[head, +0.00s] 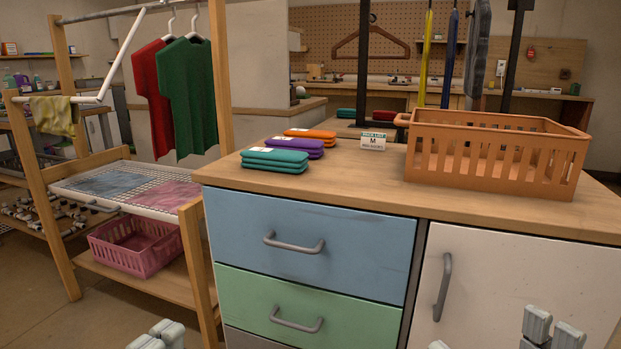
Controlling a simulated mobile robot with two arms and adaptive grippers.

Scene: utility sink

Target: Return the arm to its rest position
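My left gripper (158,335) shows only as pale grey finger parts at the bottom edge, in front of the drawer cabinet's left side. My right gripper (552,330) shows as similar grey parts at the bottom right, in front of the white cabinet door. Another small grey tip pokes up at the bottom edge left of it. Nothing is seen held in either gripper. Most of both grippers and both arms lie below the picture, so their opening cannot be made out.
An orange basket (480,180), looking empty, stands on the wooden counter (345,190). Folded teal (274,160), purple (296,147) and orange (310,134) cloths and a label card (373,141) lie left of it. A drying rack (130,205) with hanging shirts stands at the left.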

